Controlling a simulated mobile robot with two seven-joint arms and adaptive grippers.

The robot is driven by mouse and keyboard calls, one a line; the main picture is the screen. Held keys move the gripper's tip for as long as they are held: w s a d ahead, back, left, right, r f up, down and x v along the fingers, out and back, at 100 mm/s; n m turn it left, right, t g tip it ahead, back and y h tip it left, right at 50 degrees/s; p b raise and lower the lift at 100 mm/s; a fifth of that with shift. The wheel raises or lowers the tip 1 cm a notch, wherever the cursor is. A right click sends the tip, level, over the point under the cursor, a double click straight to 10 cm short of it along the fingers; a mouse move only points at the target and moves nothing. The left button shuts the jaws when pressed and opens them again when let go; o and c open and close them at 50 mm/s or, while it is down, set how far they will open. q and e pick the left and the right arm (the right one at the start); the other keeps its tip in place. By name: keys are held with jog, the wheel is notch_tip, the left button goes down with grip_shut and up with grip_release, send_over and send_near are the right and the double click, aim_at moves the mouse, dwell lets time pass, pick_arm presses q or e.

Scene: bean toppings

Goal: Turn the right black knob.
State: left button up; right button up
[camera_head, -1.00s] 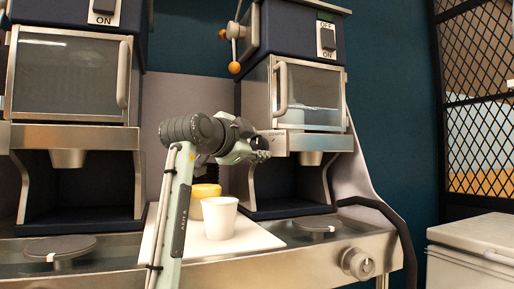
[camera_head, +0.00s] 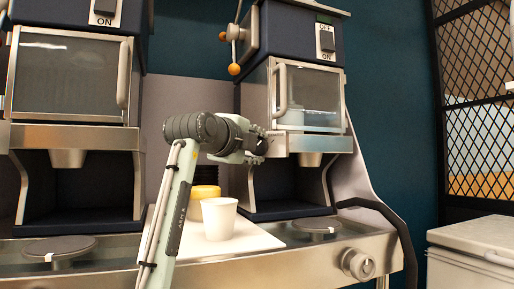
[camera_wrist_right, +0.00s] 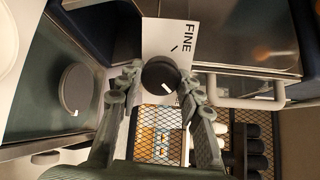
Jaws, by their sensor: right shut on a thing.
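The right black knob (camera_wrist_right: 160,72), round with a white mark on its face, sits on a white panel printed "FINE" in the right wrist view. My right gripper (camera_wrist_right: 160,78) has its two fingers on either side of the knob and is shut on it. In the head view, my right gripper (camera_head: 264,148) is at the left front edge of the right machine (camera_head: 300,95), under its glass door. The knob is hidden there behind the gripper. My left gripper is not in view.
The right machine's door handle (camera_wrist_right: 240,92) is close to my gripper. A silver knob (camera_head: 357,264) is on the counter front.

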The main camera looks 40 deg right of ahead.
dwell(0.5)
jog(key=o, duration=1.1)
jog(key=shift+o, duration=0.2)
jog(key=v, duration=1.2)
jog(key=shift+s, duration=0.1)
